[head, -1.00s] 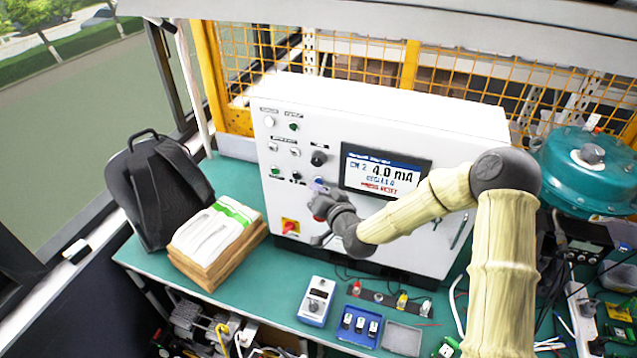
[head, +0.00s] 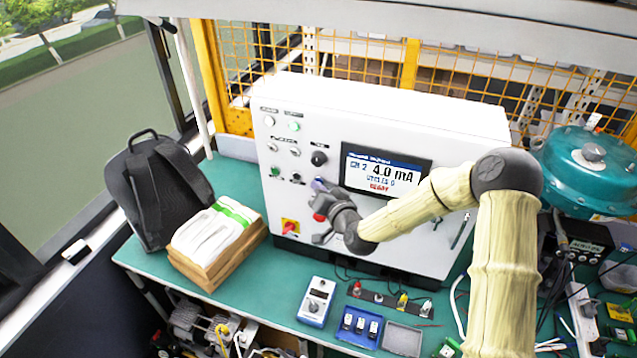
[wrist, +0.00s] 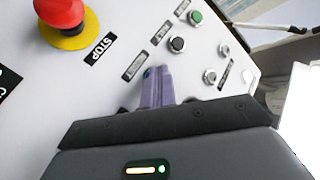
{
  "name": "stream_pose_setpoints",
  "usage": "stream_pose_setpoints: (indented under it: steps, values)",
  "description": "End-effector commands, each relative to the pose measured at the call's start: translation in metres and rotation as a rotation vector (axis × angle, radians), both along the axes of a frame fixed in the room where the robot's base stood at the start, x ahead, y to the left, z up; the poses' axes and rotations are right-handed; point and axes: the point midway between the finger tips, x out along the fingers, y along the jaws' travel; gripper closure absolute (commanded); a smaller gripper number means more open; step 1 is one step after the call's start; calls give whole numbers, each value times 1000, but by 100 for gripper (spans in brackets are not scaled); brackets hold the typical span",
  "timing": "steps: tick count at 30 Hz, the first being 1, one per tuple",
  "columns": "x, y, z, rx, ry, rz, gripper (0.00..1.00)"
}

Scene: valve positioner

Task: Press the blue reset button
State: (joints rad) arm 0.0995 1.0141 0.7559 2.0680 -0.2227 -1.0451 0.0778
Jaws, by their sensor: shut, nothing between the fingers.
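The white control cabinet (head: 420,125) stands on the bench with buttons, lamps and a screen (head: 385,172) on its front. The screen reads 4.0 mA, CYCLES 0 and READY in red. My gripper (head: 319,185) is at the lower left of the panel, with its fingers shut and empty. In the wrist view the purple fingertips (wrist: 157,74) are at the panel beside a small label. A small blue patch, seemingly the blue reset button (wrist: 148,74), shows at the tips; the fingers hide most of it. I cannot tell whether they touch it.
A red stop button on yellow (head: 290,227) is below left of my gripper; it also shows in the wrist view (wrist: 62,14). Black (wrist: 177,44) and green (wrist: 195,17) buttons are near the fingers. A backpack (head: 155,190) and boxes stand left; a teal actuator (head: 590,165) right.

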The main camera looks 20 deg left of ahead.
Motion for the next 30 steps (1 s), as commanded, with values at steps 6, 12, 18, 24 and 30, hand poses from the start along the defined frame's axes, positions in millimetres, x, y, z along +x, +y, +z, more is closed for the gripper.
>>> stream_pose_setpoints:
  steps: [6, 12, 18, 24, 30]
  values:
    - [0, -1, 0, 0, -1, -2, 100]
    - [-7, 0, -1, 0, 0, -1, 100]
    - [-15, 1, 0, 0, -1, -1, 100]
    - [-16, 1, 0, 0, -1, -1, 100]
    - [-20, 2, 0, 0, 0, 1, 100]
